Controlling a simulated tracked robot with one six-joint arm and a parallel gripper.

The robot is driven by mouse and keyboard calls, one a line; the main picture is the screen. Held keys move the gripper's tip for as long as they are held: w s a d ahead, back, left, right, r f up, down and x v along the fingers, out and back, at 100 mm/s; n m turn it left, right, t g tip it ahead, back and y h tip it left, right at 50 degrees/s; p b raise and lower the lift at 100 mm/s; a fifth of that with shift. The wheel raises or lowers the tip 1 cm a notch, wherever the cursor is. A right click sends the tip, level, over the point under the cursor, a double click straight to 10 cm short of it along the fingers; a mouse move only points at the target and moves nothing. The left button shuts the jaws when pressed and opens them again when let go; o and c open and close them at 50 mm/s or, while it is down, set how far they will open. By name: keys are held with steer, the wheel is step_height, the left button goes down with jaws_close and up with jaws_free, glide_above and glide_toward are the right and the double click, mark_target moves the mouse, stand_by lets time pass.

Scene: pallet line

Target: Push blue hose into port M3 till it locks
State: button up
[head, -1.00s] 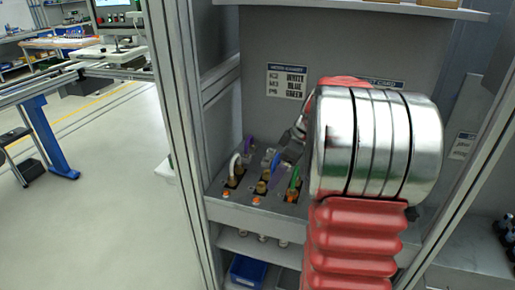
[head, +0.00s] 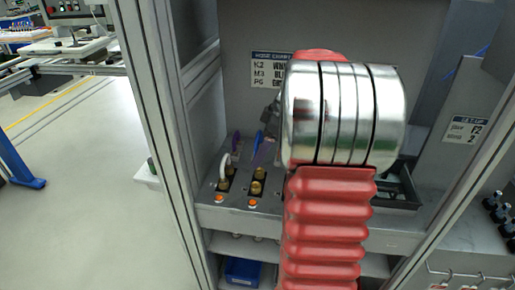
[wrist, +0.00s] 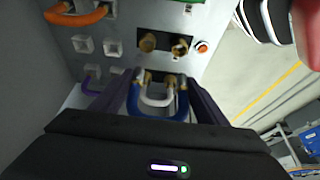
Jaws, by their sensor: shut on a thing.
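The blue hose (wrist: 160,113) shows as a U-shaped loop between the fingers of my gripper (wrist: 160,86) in the wrist view. The gripper is shut on it. In the head view the blue hose (head: 260,139) stands above brass fittings (head: 258,174) in the middle column of the port panel; my arm hides most of the gripper there. The hose ends lie close to brass fittings in the wrist view; I cannot tell whether either is seated. The port labels are unreadable. A wall chart (head: 270,70) lists K2, M3 and P6, partly covered by my arm.
A white hose (head: 226,163) loops at the left port column, with a purple hose (head: 235,140) behind. Orange buttons (head: 252,202) line the panel's front. An orange hose (wrist: 78,14) is in the wrist view. A frame post (head: 160,100) stands left; a tray (head: 400,190) sits right.

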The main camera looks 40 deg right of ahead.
steer(key=shift+w+a+f, duration=0.15)
steer(key=shift+f, duration=0.15)
